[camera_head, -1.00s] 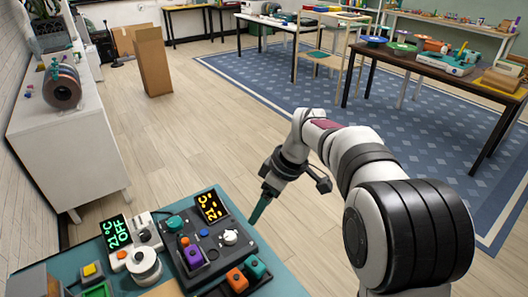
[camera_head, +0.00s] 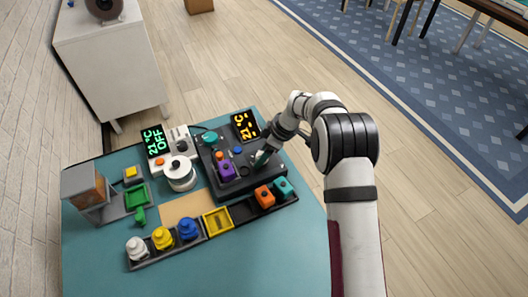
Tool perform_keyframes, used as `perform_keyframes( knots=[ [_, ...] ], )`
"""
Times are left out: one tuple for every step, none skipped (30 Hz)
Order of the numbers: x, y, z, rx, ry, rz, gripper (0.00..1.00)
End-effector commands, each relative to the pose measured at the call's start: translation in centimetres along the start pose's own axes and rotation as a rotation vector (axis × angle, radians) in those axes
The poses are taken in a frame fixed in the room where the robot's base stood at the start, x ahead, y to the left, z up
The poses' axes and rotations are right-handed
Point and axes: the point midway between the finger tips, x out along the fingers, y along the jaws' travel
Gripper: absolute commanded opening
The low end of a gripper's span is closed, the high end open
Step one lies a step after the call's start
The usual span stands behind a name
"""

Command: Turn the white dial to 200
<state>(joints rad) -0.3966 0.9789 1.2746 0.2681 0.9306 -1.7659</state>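I cannot tell whether the fingers touch the dial or are open or shut. The unit's tilted display (camera_head: 244,125) shows 21 °C in orange with dashes below. The dial's pointer and any scale marks are too small or hidden to read.
On the dark unit are a purple block (camera_head: 227,170) and a teal knob (camera_head: 210,137). To its left stand a green "21°C OFF" display (camera_head: 156,141) and a white spool-like cylinder (camera_head: 180,176). A tray (camera_head: 246,211) with colored pieces lies in front. The teal tabletop's front is clear.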

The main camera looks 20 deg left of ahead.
Motion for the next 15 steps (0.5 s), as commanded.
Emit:
perform_keyframes(
  knots=[
    [0.06,0.0,-0.01,0.0,0.0,0.0,0.76],
    [0.07,0.01,-0.01,0.0,0.0,0.0,0.76],
    [0.06,0.01,-0.01,0.0,0.0,0.0,0.76],
    [0.05,0.01,-0.01,0.0,0.0,0.0,0.76],
    [0.05,0.01,-0.01,0.0,0.0,0.0,0.76],
    [0.04,0.01,-0.01,0.0,0.0,0.0,0.76],
    [0.04,0.01,-0.01,0.0,0.0,0.0,0.74],
    [0.03,0.01,-0.01,0.0,0.0,0.0,0.69],
    [0.03,0.01,-0.01,0.0,0.0,0.0,0.62],
    [0.02,0.01,-0.01,0.0,0.0,0.0,0.56],
    [0.02,0.01,-0.01,0.0,0.0,0.0,0.51],
    [0.02,0.01,-0.01,0.0,0.0,0.0,0.44],
    [0.01,0.01,-0.01,0.0,0.0,0.0,0.38],
    [0.01,0.01,-0.01,0.0,0.0,0.0,0.33],
    [0.01,0.01,-0.01,0.0,0.0,0.0,0.26]
  ],
)
